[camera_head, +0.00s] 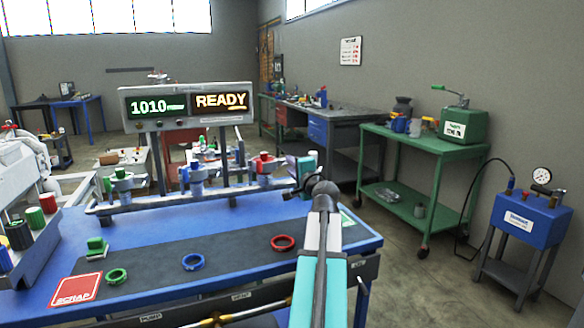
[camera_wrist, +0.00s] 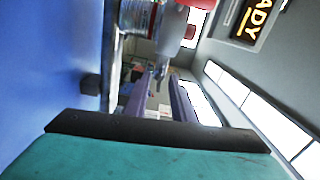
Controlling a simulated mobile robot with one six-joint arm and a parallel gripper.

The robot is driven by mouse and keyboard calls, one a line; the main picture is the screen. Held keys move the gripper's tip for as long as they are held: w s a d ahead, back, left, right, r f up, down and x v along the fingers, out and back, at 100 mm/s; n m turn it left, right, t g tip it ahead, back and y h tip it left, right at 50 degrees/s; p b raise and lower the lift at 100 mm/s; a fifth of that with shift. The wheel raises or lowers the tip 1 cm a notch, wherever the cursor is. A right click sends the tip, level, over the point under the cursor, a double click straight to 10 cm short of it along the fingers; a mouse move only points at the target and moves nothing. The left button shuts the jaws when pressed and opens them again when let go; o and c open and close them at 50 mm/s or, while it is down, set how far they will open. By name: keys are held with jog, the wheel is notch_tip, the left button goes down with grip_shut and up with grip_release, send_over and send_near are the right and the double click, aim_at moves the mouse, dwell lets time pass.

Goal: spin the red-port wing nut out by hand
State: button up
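The red port (camera_head: 264,167) is the rightmost of three ports on the grey rail in the head view, with a red top on a grey-blue fitting. In the wrist view, a red part (camera_wrist: 198,3) and a clear jar with a red band (camera_wrist: 140,16) show at the top edge. The wing nut itself is too small to make out clearly. My gripper (camera_wrist: 163,88) is open, its two purple-grey fingers apart with nothing seen between them. In the head view my arm reaches up just right of the red port, hiding most of the gripper.
Blue (camera_head: 195,176) and green (camera_head: 121,180) ports stand left on the rail. Red (camera_head: 283,243), blue (camera_head: 192,262) and green (camera_head: 117,276) rings lie on the dark mat (camera_head: 150,258). A display (camera_head: 187,104) reading READY stands behind the rail. A red scrap pad (camera_head: 77,289) lies front left.

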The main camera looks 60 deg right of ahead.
jog(key=shift+a, duration=0.1)
jog(key=b+v, duration=0.1)
jog(key=v, duration=1)
jog(key=shift+s+f, duration=0.2)
jog(key=shift+s, duration=0.05)
jog(key=shift+s+a+b, duration=0.1)
jog(key=shift+a+b, duration=0.05)
jog(key=shift+b, duration=0.25)
jog(key=b+v, duration=0.1)
jog(key=b, duration=0.2)
jog(key=shift+s+a+r+b, duration=0.1)
jog(key=shift+s+a+b, duration=0.1)
jog(key=shift+s+b, duration=0.15)
jog(key=shift+r, duration=0.1)
dwell(0.4)
